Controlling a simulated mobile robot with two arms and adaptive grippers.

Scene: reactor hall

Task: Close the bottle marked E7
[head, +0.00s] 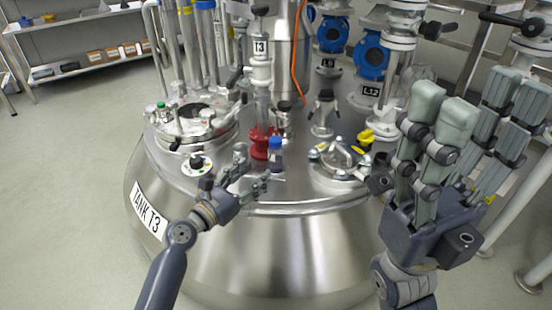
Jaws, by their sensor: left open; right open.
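A small bottle with a blue cap (275,143) stands on top of the steel tank, just right of a red fitting. No E7 mark can be read on it, so I cannot tell if it is the named bottle. The cap appears to sit on the bottle; how tightly I cannot tell. My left gripper (256,170) is open just left of and in front of the bottle, its fingers pointing toward it. Contact cannot be made out. My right gripper (474,108) is open and empty, raised at the right, close to the camera, fingers up.
The tank, labelled TANK T3 (152,217), has a round hatch (190,122) at left and a glass port (340,160) at right. The red fitting (262,142), valves and vertical pipes crowd the top. Blue valves (370,58) stand behind. A shelf (85,70) holds boxes at back left.

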